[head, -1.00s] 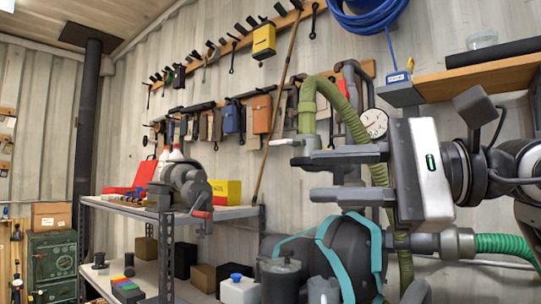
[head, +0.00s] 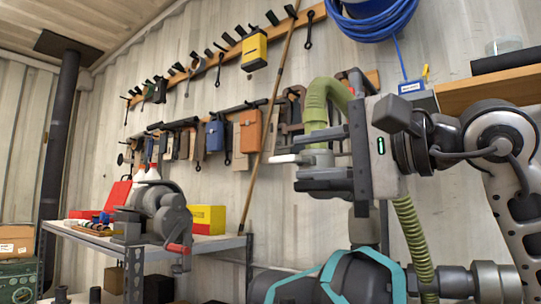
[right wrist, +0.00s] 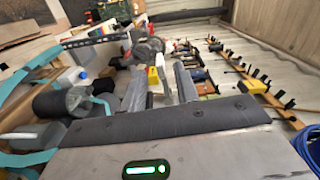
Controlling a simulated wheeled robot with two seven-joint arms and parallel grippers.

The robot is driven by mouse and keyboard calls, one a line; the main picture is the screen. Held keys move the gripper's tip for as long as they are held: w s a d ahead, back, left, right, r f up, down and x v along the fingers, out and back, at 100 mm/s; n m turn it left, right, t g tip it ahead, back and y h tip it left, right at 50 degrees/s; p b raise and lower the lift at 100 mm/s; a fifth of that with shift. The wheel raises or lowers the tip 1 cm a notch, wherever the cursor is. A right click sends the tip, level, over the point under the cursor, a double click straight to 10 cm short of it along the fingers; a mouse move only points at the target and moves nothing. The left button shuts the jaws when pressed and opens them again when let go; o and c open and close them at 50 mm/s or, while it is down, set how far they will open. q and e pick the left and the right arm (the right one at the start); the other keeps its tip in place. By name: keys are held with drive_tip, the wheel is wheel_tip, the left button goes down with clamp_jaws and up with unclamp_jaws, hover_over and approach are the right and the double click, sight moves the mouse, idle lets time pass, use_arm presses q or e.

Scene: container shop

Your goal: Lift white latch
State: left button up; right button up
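A small white latch (head: 283,159) sticks out to the left below the lower end of a green ribbed hose (head: 317,108) in the head view. My right gripper (head: 300,159) comes in from the right, level with the latch. It is open, one finger above the latch and one below. The latch lies between the fingers in the picture; I cannot tell whether either touches it. The right wrist view shows the two fingers (right wrist: 160,90) apart, with the latch not clear there. The latch's right end is hidden behind the gripper. My left gripper is not in view.
A metal shelf (head: 205,242) with a grey vise (head: 160,215) stands at lower left. A dark tank with teal straps (head: 345,278) is below the gripper. Tool racks (head: 225,60) cover the wall. A wooden shelf (head: 490,90) and blue hose coil (head: 375,20) are at upper right.

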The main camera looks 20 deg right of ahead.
sight(271, 161)
drive_tip(key=p+x, duration=0.1)
drive_tip(key=x, duration=0.6)
drive_tip(key=shift+w+a, duration=0.1)
drive_tip(key=shift+w, duration=0.1)
clamp_jaws()
